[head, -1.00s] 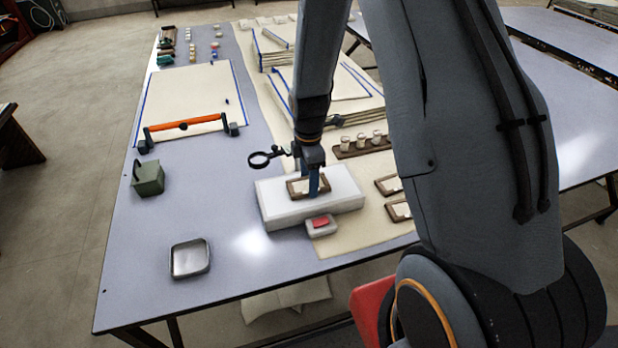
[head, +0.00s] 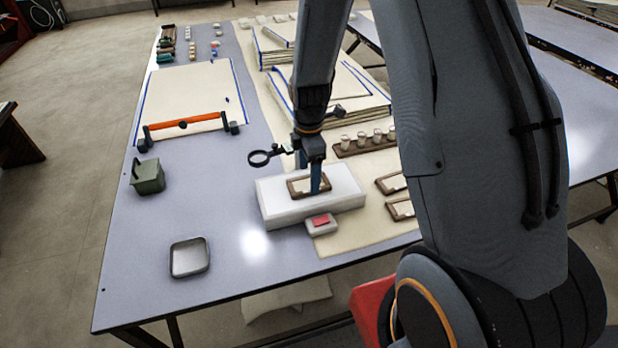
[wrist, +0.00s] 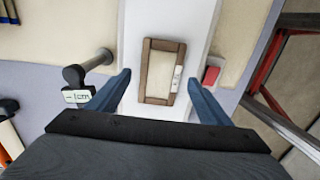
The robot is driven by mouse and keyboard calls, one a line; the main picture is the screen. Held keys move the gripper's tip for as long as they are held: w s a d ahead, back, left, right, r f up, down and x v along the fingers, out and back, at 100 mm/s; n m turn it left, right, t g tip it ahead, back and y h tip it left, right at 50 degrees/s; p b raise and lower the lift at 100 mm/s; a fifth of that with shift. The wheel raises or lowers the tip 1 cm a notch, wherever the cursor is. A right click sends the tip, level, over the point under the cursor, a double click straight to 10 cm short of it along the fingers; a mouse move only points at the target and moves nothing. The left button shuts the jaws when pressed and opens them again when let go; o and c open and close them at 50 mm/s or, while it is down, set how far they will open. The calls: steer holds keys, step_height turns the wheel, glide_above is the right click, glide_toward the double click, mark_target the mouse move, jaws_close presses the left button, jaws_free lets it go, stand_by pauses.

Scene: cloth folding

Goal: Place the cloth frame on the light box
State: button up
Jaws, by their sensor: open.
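A small wooden frame with pale cloth (head: 303,187) lies flat on top of the white light box (head: 345,202). In the wrist view the cloth frame (wrist: 161,72) shows on the light box (wrist: 133,14), with a small white label along one side. My gripper (head: 315,190) is at the light box, beside the frame in the head view. In the wrist view the blue fingers of my gripper (wrist: 158,82) are spread wide, one to each side of the frame, with clear gaps. Nothing is held.
A small block with a red top (head: 320,222) stands at the box's front edge. Two more wooden frames (head: 391,184) lie to the right. A magnifier ring (head: 259,158), a metal tray (head: 189,257) and a green container (head: 147,176) are to the left.

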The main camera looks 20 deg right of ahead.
mark_target(309, 182)
step_height(309, 182, up, 9)
steer(key=b, duration=0.2)
steer(key=s+r+m, duration=0.2)
steer(key=s+m, duration=0.6)
steer(key=m, duration=0.1)
steer(key=s+r+m+t, duration=0.1)
steer(key=s+m, duration=0.7)
steer(key=m, duration=0.1)
steer(key=shift+r, duration=0.35)
